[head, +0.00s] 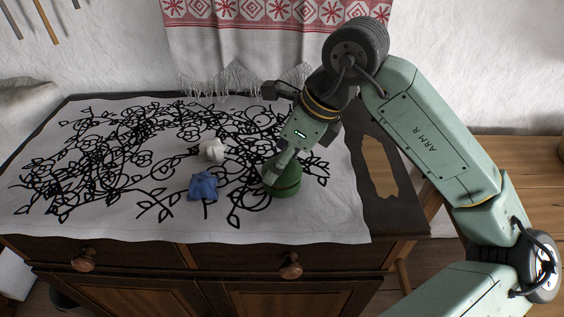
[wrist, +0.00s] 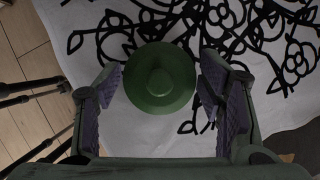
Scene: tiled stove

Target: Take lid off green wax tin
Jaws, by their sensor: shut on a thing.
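The green wax tin (head: 287,190) stands upright on the patterned cloth, near the front right of the cabinet top. Its round green lid (wrist: 160,101), with a raised knob in the middle, fills the centre of the wrist view. My gripper (head: 280,168) reaches down onto the tin from above. In the wrist view its purple-padded fingers stand on the left and right sides of the lid, and it is shut on the lid. The lid appears to sit on the tin. The tin's body is hidden below the lid in the wrist view.
A crumpled blue cloth (head: 203,187) lies left of the tin, and a crumpled white one (head: 212,150) lies behind it. The white cloth with black vines (head: 110,222) covers most of the cabinet top. A fringed red-and-white towel (head: 235,50) hangs behind.

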